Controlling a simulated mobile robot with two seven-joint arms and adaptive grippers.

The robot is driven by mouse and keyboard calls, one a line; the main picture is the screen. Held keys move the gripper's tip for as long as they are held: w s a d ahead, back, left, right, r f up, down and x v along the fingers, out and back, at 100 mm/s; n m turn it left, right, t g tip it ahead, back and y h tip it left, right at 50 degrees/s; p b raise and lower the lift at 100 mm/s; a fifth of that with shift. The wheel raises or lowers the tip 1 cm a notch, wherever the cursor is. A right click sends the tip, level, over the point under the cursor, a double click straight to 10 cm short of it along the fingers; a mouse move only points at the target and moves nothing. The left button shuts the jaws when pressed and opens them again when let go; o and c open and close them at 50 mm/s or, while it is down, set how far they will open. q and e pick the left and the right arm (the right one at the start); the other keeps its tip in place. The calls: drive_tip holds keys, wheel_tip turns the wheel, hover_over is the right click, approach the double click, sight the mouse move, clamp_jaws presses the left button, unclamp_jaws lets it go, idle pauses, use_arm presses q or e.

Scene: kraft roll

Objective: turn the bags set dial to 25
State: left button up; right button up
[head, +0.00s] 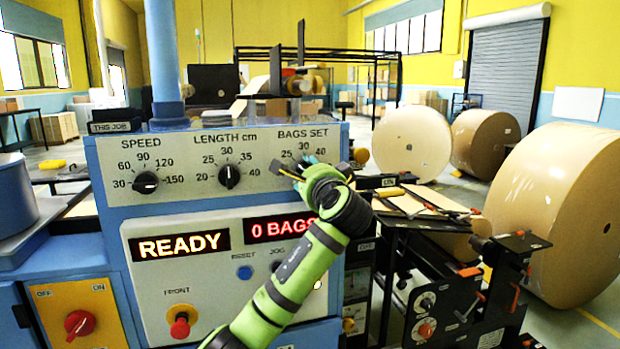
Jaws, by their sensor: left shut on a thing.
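The bags set dial is at the right of the grey control panel (240,142), below its printed label and a scale (303,147) whose marks 25, 30 and 40 show. My left gripper (298,175) is at this dial, shut on its knob. The gripper and wrist hide nearly all of the knob, so its pointer cannot be read. My green left arm reaches up from the bottom of the view. My right gripper is not in view.
The speed dial (145,182) and length dial (229,175) are left of my gripper. Below are the READY display (180,245), the 0 BAGS display (281,228) and a red front button (180,325). Large kraft rolls (560,215) stand at the right.

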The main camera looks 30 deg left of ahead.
use_arm(q)
drive_tip(key=shift+s+a+r, duration=0.1)
drive_tip(key=shift+a, duration=0.1)
drive_tip(key=o, duration=1.1)
drive_tip(key=shift+o, duration=0.2)
drive_tip(key=shift+s+a, duration=0.15)
drive_tip(key=shift+s, duration=0.1)
drive_tip(key=shift+d, duration=0.5)
drive_tip(key=v, duration=1.1)
drive_tip(key=shift+s, duration=0.3)
drive_tip(key=shift+w, duration=0.1)
